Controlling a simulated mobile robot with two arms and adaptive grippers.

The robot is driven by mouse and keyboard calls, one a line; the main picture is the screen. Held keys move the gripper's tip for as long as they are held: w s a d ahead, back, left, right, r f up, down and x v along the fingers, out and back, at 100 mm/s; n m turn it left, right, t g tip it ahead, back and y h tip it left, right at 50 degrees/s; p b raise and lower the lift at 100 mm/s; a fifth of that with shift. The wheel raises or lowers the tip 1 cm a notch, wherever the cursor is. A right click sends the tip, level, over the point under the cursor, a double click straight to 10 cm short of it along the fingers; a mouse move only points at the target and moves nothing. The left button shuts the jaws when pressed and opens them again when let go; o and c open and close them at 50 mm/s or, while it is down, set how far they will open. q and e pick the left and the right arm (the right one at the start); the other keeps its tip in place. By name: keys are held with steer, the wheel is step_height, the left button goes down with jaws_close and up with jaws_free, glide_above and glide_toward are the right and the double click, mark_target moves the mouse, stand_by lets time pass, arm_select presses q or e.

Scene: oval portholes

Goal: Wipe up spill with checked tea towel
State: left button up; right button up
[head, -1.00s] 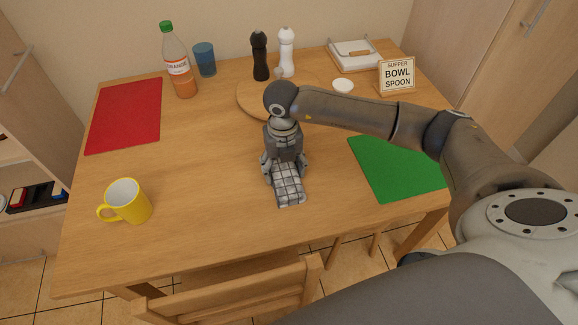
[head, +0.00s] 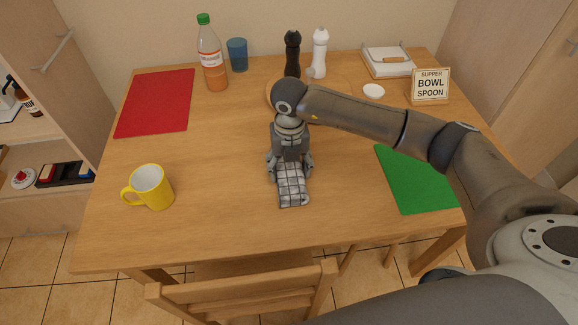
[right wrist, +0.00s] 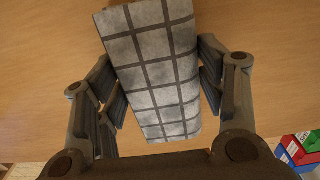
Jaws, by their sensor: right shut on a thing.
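The checked tea towel (head: 292,188), white-grey with dark lines and folded into a strip, is at the middle of the wooden table (head: 225,215). My right gripper (head: 290,168) is shut on it from above, low over the table. In the right wrist view the towel (right wrist: 155,70) lies between the two fingers of the right gripper (right wrist: 160,85). I cannot tell whether the towel touches the table. No spill shows; any part under the towel or arm is hidden. My left gripper is not in view.
A yellow mug (head: 150,187) stands at the front left. A red placemat (head: 157,102), an orange bottle (head: 211,60) and a blue cup (head: 237,55) are at the back left. A green placemat (head: 415,180) lies right. A chair (head: 245,295) stands in front.

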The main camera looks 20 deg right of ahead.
steer(key=s+d+r+p, duration=0.1)
steer(key=d+r+p, duration=0.3)
steer(key=r, duration=0.4)
steer(key=shift+s+d+r+p, duration=0.2)
steer(key=shift+s+r+p, duration=0.15)
steer(key=shift+p, duration=0.5)
